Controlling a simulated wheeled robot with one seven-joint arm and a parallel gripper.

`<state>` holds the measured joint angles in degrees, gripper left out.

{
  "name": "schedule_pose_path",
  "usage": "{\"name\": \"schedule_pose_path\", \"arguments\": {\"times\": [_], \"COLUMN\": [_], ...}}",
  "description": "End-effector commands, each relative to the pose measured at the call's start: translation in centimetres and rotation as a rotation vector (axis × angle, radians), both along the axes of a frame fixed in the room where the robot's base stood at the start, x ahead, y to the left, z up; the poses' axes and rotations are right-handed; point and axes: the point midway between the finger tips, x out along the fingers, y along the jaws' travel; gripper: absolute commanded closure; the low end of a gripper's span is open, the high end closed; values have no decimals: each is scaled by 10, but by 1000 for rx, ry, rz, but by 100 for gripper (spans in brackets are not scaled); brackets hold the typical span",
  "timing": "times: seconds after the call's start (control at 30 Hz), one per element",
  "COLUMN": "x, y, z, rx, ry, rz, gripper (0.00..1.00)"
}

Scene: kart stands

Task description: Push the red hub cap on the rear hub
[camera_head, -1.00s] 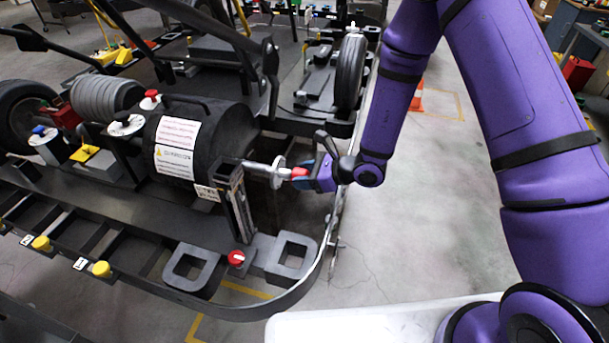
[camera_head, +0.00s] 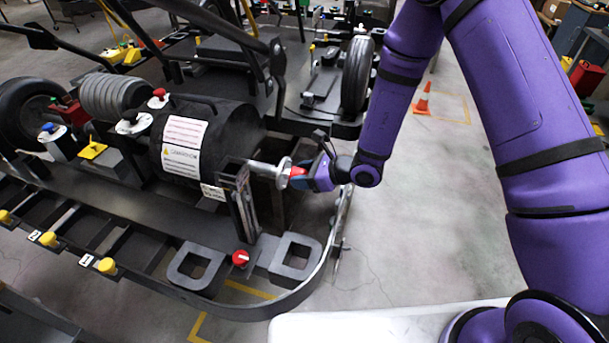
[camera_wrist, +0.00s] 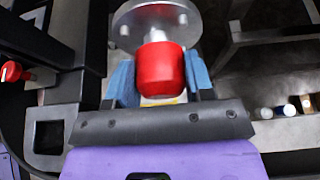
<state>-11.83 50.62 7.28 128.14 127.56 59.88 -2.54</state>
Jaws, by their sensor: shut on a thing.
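The red hub cap (camera_wrist: 160,72) is held between the blue fingertips of my gripper (camera_wrist: 160,88) in the wrist view. The silver rear hub (camera_wrist: 150,14), a round flange with studs and a central boss, lies straight ahead of the cap. The cap overlaps the boss in the picture; I cannot tell how far it sits over it. In the head view my gripper (camera_head: 304,174) is at the hub flange (camera_head: 283,173) on the end of the axle, and only a little red of the cap (camera_head: 298,171) shows. The fingers hide the rest.
A red knob (camera_head: 240,258) stands on the kart frame in front of the axle. A dark upright bracket (camera_head: 241,207) supports the axle left of the hub. The kart's curved side rail (camera_head: 340,215) passes close by my gripper. Open floor (camera_head: 440,230) lies to the right.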

Motion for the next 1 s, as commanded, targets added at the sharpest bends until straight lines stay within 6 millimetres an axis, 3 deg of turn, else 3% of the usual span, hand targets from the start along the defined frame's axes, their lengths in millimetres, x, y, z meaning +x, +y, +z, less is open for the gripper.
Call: {"name": "schedule_pose_path", "arguments": {"times": [0.73, 0.77, 0.8, 0.87, 1.0], "x": [5, 5, 5, 5, 5], "y": [15, 15, 15, 15, 15], "z": [0, 0, 0, 0, 0], "rx": [0, 0, 0, 0, 0], "ry": [1, 1, 1, 1, 1], "rz": [0, 0, 0, 0, 0], "gripper": [80, 45, 36, 22, 22]}}
